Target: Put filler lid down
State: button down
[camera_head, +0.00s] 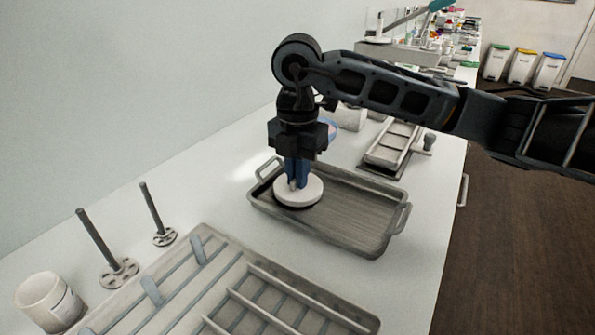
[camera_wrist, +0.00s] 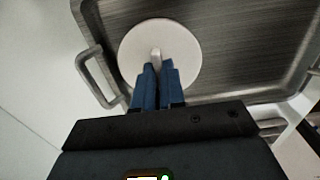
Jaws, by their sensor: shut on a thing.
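The filler lid is a round white disc (camera_head: 299,191) with a small upright knob. My gripper (camera_head: 296,182) points down and is shut on the lid's knob. The lid is at the left part of a grey metal tray (camera_head: 352,240) with handles at its ends. In the wrist view the lid (camera_wrist: 187,62) shows in front of my blue fingertips (camera_wrist: 157,75), over the tray floor near the handle (camera_wrist: 92,78). A dark shadow edges the lid's underside; I cannot tell whether it touches the tray floor.
A slatted rack (camera_head: 240,290) lies in front of the tray. Two upright rods on round bases (camera_head: 118,272) and a white cup (camera_head: 48,302) stand at the left. Another small rack (camera_head: 397,143) lies behind the tray. The tray's right part is empty.

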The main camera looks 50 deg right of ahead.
jog(key=shift+f, duration=0.2)
jog(key=c, duration=1.2)
grip_release()
jog(key=shift+r, duration=0.15)
notch_tip(320, 180, up, 12)
jog(key=shift+r+b, duration=0.1)
jog(key=shift+b, duration=0.25)
